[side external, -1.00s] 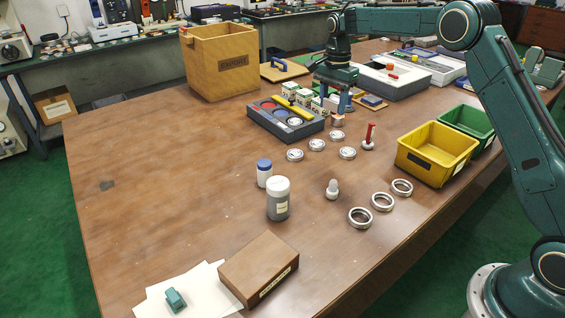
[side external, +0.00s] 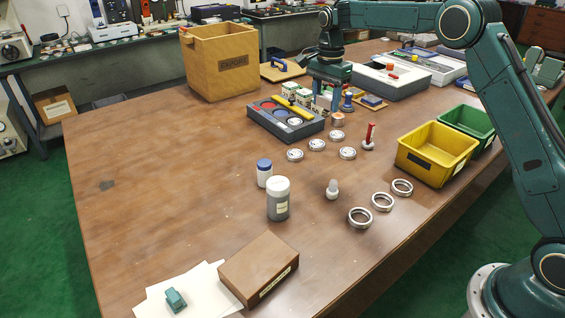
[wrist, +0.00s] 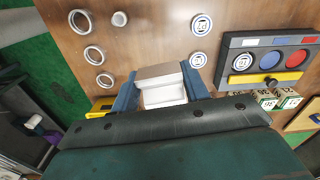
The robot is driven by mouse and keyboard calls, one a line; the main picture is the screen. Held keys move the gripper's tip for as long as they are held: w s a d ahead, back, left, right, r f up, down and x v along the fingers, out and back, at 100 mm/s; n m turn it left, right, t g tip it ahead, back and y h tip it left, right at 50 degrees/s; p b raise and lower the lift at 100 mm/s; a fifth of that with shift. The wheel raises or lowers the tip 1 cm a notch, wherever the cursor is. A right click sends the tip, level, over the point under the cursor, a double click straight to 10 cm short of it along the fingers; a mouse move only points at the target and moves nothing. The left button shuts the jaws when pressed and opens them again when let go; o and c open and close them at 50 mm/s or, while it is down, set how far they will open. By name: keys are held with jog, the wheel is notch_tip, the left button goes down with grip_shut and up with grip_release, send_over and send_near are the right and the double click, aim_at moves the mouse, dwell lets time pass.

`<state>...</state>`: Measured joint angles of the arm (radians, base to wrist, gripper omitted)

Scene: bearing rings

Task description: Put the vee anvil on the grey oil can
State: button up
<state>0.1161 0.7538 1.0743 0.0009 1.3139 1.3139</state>
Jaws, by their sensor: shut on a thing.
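My gripper (side external: 326,108) is over the far part of the table, beside the grey sorting tray. In the wrist view its blue fingers are shut on a small block with a brownish top and pale, angled faces, which I take for the vee anvil (wrist: 162,88). In the side view the held block is too small and too covered by the fingers to make out. A grey can with a white cap and a label, which I take for the grey oil can (side external: 278,200), stands upright nearer the camera, well apart from my gripper. It does not show in the wrist view.
A blue-capped white bottle (side external: 264,173) stands just behind the grey can. Several round caps, metal rings (side external: 360,217), a small bulb-topped piece (side external: 332,189) and a red-handled piece (side external: 369,138) stand about. The yellow bin (side external: 436,153) is at right. The table's left side is clear.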

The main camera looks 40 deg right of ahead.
jog(key=s+a+r, duration=0.2)
jog(key=a+r, duration=0.4)
jog(key=a, duration=0.7)
notch_tip(320, 180, up, 4)
jog(key=m, duration=0.2)
send_over(275, 184)
jog(key=shift+r, duration=0.1)
notch_tip(275, 184, down, 16)
jog(key=shift+r, duration=0.1)
jog(key=shift+f, duration=2.1)
jog(key=shift+f, duration=0.15)
